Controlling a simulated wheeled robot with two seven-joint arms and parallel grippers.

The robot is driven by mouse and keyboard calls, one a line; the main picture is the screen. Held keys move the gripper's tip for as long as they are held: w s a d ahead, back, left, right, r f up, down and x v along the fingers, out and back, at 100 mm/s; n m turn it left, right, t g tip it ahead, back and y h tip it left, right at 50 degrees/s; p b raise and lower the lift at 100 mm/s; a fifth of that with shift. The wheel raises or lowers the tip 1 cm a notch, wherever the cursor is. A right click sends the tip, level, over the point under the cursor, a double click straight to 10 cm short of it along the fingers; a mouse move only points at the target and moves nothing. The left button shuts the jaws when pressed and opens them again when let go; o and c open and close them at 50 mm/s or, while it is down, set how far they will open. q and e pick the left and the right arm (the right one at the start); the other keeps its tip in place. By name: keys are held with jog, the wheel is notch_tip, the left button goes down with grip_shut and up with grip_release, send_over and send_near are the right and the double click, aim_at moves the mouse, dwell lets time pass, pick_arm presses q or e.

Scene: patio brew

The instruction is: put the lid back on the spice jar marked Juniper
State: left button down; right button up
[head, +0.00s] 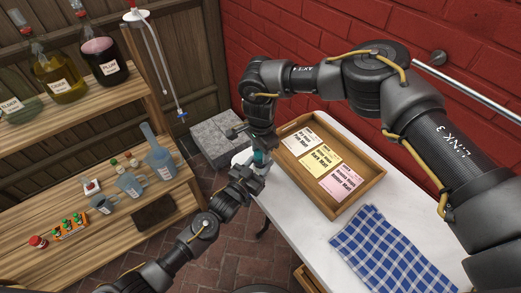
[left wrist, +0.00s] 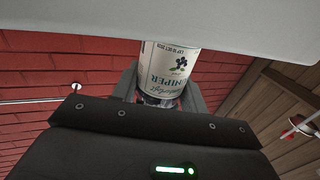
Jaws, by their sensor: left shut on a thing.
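The spice jar marked Juniper (left wrist: 168,68) is between the two fingers of my left gripper (left wrist: 160,98), which is shut on it. Its white label reads upside down in the left wrist view, and dark contents show through glass below the label. In the head view my left gripper (head: 250,178) is beside the white table's near left edge, and the jar is mostly hidden there. My right gripper (head: 260,150) is right above it, pointing down. A small teal patch shows between the two grippers. I cannot make out the lid, or whether the right jaws hold anything.
A wooden tray (head: 374,170) with several printed cards stands on the white table (head: 300,236), with a blue checked cloth (head: 385,250) in front. Grey blocks (head: 212,138) stand behind.

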jog(key=c, duration=0.6)
jog(key=shift+o, duration=0.2)
jog(key=m, duration=0.9)
jog(key=shift+m, duration=0.3)
jog(key=m, duration=3.1)
jog(key=shift+f, duration=0.1)
jog(key=o, duration=1.1)
